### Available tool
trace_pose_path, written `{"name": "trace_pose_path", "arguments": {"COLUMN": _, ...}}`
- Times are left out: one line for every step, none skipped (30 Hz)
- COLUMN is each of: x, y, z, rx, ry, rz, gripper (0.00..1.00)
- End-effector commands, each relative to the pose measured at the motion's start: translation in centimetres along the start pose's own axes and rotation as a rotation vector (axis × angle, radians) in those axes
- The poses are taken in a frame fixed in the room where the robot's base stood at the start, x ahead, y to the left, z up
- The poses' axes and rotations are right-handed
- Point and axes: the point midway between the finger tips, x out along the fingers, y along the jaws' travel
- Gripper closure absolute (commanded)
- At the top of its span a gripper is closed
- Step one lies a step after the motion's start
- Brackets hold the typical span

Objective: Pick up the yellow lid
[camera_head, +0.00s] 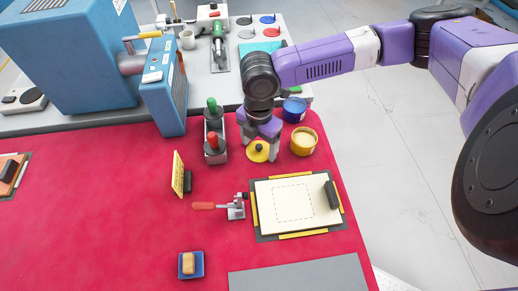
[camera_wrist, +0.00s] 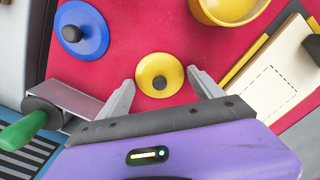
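The yellow lid (camera_head: 257,152) is a round disc with a dark knob, lying on the red mat. It also shows in the wrist view (camera_wrist: 150,67), between the two fingertips. My gripper (camera_head: 262,131) is purple and points down just above and behind the lid. In the wrist view my gripper (camera_wrist: 158,88) is open, with one grey finger on each side of the lid. I cannot tell whether a finger touches the lid's rim.
A yellow pot (camera_head: 303,141) stands right of the lid and a blue pot or lid (camera_head: 294,110) behind it. A cream board (camera_head: 295,204) lies in front. Red mat (camera_head: 110,210) at left is mostly clear.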

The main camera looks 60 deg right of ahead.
Motion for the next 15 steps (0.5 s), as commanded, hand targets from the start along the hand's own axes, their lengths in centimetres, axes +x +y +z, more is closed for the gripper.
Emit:
{"name": "trace_pose_path", "arguments": {"x": -0.02, "y": 0.0, "z": 0.0, "rx": 0.0, "ry": 0.0, "rz": 0.0, "gripper": 0.36}}
{"name": "trace_pose_path", "arguments": {"x": -0.02, "y": 0.0, "z": 0.0, "rx": 0.0, "ry": 0.0, "rz": 0.0, "gripper": 0.42}}
{"name": "trace_pose_path", "arguments": {"x": -0.02, "y": 0.0, "z": 0.0, "rx": 0.0, "ry": 0.0, "rz": 0.0, "gripper": 0.5}}
{"name": "trace_pose_path", "arguments": {"x": -0.02, "y": 0.0, "z": 0.0, "rx": 0.0, "ry": 0.0, "rz": 0.0, "gripper": 0.56}}
{"name": "trace_pose_path", "arguments": {"x": -0.02, "y": 0.0, "z": 0.0, "rx": 0.0, "ry": 0.0, "rz": 0.0, "gripper": 0.62}}
{"name": "trace_pose_path", "arguments": {"x": -0.02, "y": -0.01, "z": 0.0, "rx": 0.0, "ry": 0.0, "rz": 0.0, "gripper": 0.69}}
{"name": "trace_pose_path", "arguments": {"x": -0.01, "y": -0.01, "z": 0.0, "rx": 0.0, "ry": 0.0, "rz": 0.0, "gripper": 0.75}}
{"name": "trace_pose_path", "arguments": {"x": 0.0, "y": -0.02, "z": 0.0, "rx": 0.0, "ry": 0.0, "rz": -0.001, "gripper": 0.81}}
{"name": "trace_pose_path", "arguments": {"x": 0.02, "y": -0.03, "z": 0.0, "rx": 0.0, "ry": 0.0, "rz": -0.001, "gripper": 0.88}}
{"name": "trace_pose_path", "arguments": {"x": 0.04, "y": -0.03, "z": 0.0, "rx": 0.0, "ry": 0.0, "rz": -0.001, "gripper": 0.88}}
{"name": "trace_pose_path", "arguments": {"x": 0.05, "y": -0.04, "z": 0.0, "rx": 0.0, "ry": 0.0, "rz": -0.001, "gripper": 0.89}}
{"name": "trace_pose_path", "arguments": {"x": 0.07, "y": -0.05, "z": 0.0, "rx": 0.0, "ry": 0.0, "rz": -0.001, "gripper": 0.9}}
{"name": "trace_pose_path", "arguments": {"x": 0.09, "y": -0.05, "z": 0.0, "rx": 0.0, "ry": 0.0, "rz": -0.002, "gripper": 0.9}}
{"name": "trace_pose_path", "arguments": {"x": 0.11, "y": -0.06, "z": 0.0, "rx": 0.0, "ry": 0.0, "rz": -0.002, "gripper": 0.9}}
{"name": "trace_pose_path", "arguments": {"x": 0.12, "y": -0.07, "z": 0.0, "rx": 0.0, "ry": 0.0, "rz": -0.002, "gripper": 0.9}}
